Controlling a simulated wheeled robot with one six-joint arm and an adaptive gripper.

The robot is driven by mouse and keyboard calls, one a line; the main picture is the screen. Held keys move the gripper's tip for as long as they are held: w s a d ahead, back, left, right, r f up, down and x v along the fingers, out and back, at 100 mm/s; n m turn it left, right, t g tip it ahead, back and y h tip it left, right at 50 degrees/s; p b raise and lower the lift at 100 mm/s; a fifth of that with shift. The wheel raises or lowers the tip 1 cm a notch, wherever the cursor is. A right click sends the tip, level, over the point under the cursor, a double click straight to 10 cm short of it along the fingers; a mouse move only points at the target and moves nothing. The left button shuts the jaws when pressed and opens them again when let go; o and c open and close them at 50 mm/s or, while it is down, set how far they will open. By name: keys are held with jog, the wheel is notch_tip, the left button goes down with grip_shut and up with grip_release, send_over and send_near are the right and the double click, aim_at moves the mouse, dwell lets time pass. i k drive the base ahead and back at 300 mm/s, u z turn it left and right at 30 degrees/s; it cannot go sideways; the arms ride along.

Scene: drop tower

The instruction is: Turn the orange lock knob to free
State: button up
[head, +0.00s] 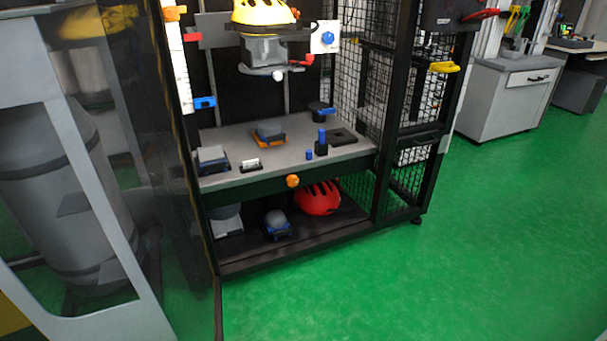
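The orange lock knob (293,181) is small and round. It sits on the dark front edge of the grey shelf (225,179) of the drop tower, near the middle of that edge. It is too small in the head view to tell which way it is turned. My gripper and arm do not show in this view.
A red helmet (318,198) lies on the lower shelf below the knob. A yellow helmet (263,12) is on the carriage above. A mesh side panel (361,75) stands at right, a clear panel at left. Green floor (400,285) in front is free.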

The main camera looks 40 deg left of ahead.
aim_at(292, 181)
jog(key=u, duration=0.55)
jog(key=i, duration=1)
jog(key=u, duration=0.95)
jog(key=i, duration=0.2)
jog(key=u, duration=0.2)
